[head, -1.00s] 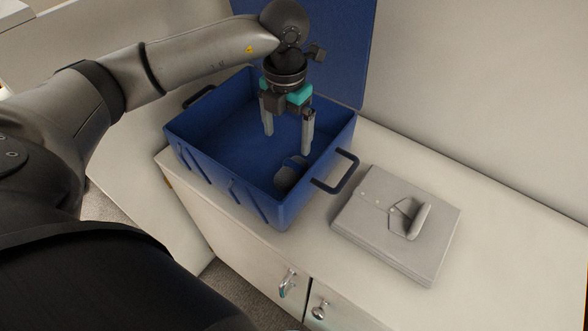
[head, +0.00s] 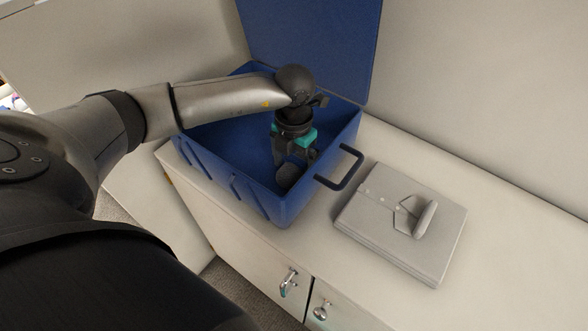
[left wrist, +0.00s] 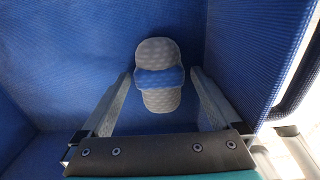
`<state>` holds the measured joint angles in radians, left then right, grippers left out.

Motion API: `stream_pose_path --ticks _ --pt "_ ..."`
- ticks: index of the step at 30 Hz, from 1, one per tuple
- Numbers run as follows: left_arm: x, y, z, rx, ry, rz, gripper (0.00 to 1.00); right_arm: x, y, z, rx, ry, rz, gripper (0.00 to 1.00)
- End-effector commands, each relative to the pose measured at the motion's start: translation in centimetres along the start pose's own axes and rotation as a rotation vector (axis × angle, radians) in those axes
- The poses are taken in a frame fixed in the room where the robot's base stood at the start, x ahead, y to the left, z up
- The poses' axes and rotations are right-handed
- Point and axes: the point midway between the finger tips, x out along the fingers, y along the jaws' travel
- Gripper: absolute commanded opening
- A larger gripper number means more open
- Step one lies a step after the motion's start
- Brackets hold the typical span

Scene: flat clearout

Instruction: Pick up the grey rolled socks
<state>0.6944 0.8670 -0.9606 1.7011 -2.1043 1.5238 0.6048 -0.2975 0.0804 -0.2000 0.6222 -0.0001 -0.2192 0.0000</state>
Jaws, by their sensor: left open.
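The grey rolled socks (head: 289,176) lie in the blue box (head: 240,192), near its front right corner. In the left wrist view the socks (left wrist: 160,99) are grey and dimpled with a blue band across the middle. My left gripper (head: 294,160) is down inside the box, pointing downward, right at the socks. Its fingers (left wrist: 161,82) are open, one on each side of the socks, with a gap showing on both sides. In the head view its fingertips are largely hidden. My right gripper is not in view.
The box's lid (head: 310,45) stands open against the wall. A black handle (head: 340,168) sticks out from the box's right side. A folded light grey garment or case (head: 385,235) lies on the white cabinet top (head: 500,225) to the right. The box walls are close beside the gripper.

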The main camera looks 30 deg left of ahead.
Motion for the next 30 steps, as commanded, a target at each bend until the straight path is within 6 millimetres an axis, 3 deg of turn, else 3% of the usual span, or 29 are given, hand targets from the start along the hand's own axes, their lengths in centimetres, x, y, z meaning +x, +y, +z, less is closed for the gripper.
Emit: stream_pose_path --ticks 3,27,30 --pt "-0.09 -0.01 0.02 0.0 -0.001 0.0 0.97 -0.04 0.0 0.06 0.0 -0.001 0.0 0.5" --pt "-0.14 0.01 0.02 0.0 -0.001 -0.001 0.07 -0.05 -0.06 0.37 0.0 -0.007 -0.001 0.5" --pt "-0.15 0.01 0.03 0.0 -0.001 -0.001 0.07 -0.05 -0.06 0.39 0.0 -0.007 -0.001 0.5"
